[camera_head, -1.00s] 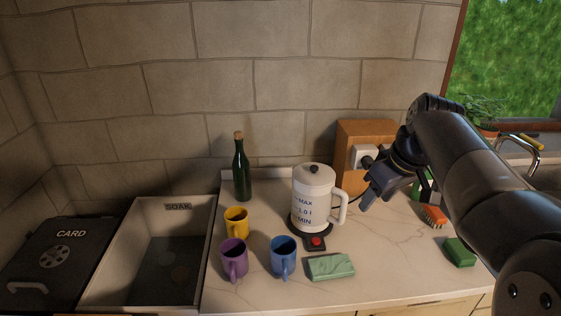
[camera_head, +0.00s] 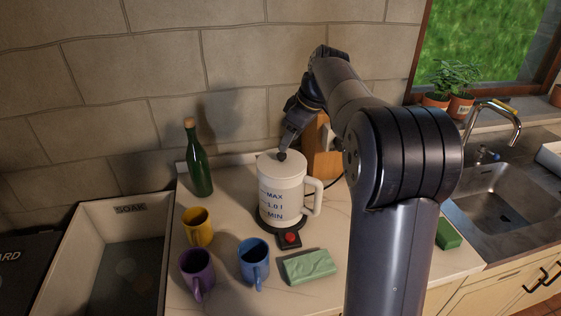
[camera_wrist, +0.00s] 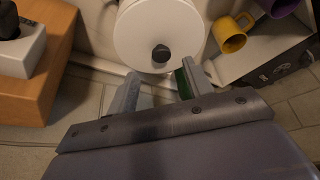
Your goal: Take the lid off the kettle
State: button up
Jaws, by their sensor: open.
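The white kettle (camera_head: 283,199) stands upright on its dark base (camera_head: 285,226) on the counter, its handle to the right. Its round white lid (camera_head: 270,163) is on, with a dark knob (camera_head: 282,155) in the middle. In the wrist view the lid (camera_wrist: 135,35) and knob (camera_wrist: 161,53) show from above. My gripper (camera_wrist: 160,82) is open and empty, its two fingers spread on either side of the knob's line, with the knob a little beyond the tips. In the head view my gripper (camera_head: 284,146) is just above the knob; a small gap or contact cannot be told.
Yellow (camera_head: 198,227), purple (camera_head: 197,270) and blue (camera_head: 253,259) mugs and a green cloth (camera_head: 309,266) are in front. A green bottle (camera_head: 197,165) stands left behind the kettle. A wooden box (camera_head: 323,150) is close behind right. A soak basin (camera_head: 104,250) lies left, a sink (camera_head: 498,195) right.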

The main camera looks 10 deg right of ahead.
aim_at(282, 154)
jog(key=p+x, duration=0.1)
jog(key=x, duration=0.4)
jog(key=shift+s+a, duration=0.1)
jog(key=shift+c, duration=0.2)
jog(key=c, duration=1)
